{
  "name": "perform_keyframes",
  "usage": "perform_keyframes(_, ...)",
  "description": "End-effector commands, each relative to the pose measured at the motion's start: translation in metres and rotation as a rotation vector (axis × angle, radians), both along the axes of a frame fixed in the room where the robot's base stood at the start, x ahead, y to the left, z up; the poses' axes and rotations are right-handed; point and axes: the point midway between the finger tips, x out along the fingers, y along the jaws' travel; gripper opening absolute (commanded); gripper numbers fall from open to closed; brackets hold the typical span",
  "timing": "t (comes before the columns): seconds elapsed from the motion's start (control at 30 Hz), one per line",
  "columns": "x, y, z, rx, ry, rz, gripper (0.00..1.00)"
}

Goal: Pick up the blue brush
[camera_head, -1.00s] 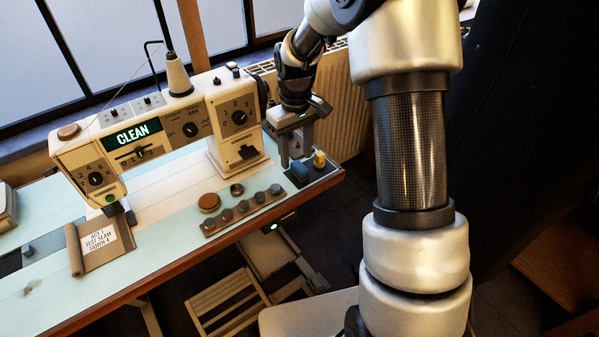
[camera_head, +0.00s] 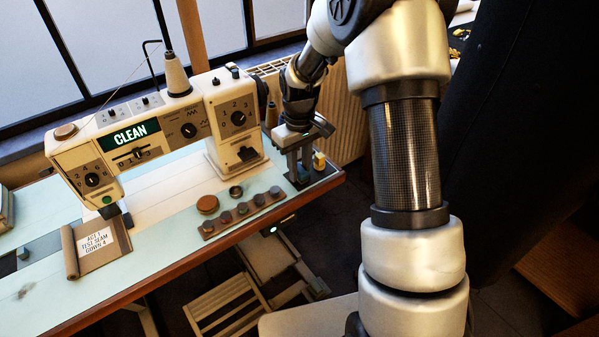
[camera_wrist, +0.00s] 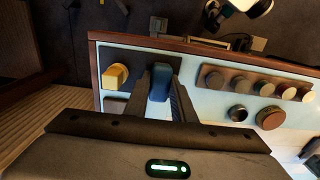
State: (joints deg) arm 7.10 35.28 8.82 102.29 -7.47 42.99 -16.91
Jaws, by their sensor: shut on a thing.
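The blue brush (camera_wrist: 160,83) shows in the wrist view as a dark blue block near the table's wooden edge. My gripper (camera_wrist: 160,88) is shut on it, with one finger on each side. In the head view my gripper (camera_head: 300,178) points down at the right end of the sewing table. The brush is mostly hidden behind the fingers there. I cannot tell whether it still touches the table.
A yellow object (camera_wrist: 116,76) stands close beside the brush. A wooden strip with several round knobs (camera_head: 242,213) lies to the left in the head view. A sewing machine (camera_head: 160,135) stands farther left. The table's wooden edge (camera_head: 190,259) is near.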

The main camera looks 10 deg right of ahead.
Motion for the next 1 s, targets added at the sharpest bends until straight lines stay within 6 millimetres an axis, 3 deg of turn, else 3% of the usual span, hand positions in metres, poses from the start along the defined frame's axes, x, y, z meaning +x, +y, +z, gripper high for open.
perform_keyframes(0.27, 0.001, 0.0, 0.01, -0.001, -0.001, 0.0, 0.01)
perform_keyframes(0.7, 0.0, 0.0, 0.09, -0.001, -0.001, 0.0, 0.01)
perform_keyframes(1.0, 0.0, 0.0, 0.101, 0.0, 0.0, 0.0, 0.01)
